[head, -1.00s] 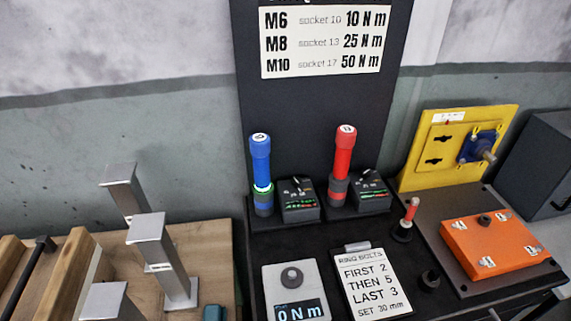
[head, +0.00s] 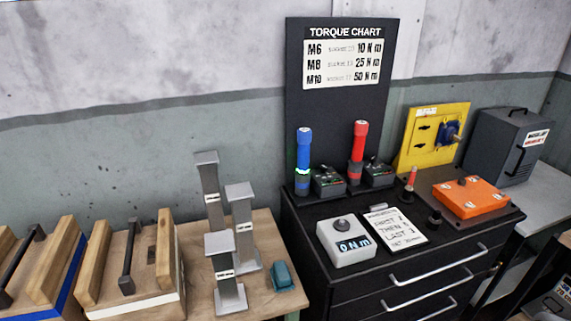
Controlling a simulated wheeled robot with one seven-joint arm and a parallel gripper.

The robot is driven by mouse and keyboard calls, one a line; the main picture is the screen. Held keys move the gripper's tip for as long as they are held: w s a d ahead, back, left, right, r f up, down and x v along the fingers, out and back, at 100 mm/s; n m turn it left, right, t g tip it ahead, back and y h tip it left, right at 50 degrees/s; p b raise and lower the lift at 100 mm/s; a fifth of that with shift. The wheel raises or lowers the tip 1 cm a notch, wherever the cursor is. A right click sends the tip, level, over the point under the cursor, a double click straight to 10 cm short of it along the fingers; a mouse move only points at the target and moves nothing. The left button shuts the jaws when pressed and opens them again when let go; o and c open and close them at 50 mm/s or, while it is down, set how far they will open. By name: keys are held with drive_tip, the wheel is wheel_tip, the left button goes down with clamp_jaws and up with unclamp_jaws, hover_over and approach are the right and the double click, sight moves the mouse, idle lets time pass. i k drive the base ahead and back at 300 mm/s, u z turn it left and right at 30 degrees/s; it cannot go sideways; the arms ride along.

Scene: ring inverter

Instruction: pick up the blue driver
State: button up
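The blue driver (head: 304,156) stands upright at the back left of the black cabinet top, in front of the dark torque chart board. It has a blue grip and a dark lower part with a lit green band. A red driver (head: 358,150) stands upright to its right. A small dark box with a display (head: 328,181) stands between them. My gripper is not in view.
A grey unit reading 0 N m (head: 345,241) and a ring bolts card (head: 396,229) lie in front. An orange box (head: 470,197) and yellow panel (head: 432,137) are at right. Grey metal posts (head: 240,225) stand on the wooden bench at left.

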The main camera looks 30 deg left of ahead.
sight(305, 134)
drive_tip(key=u, duration=2.25)
drive_tip(key=i, duration=0.5)
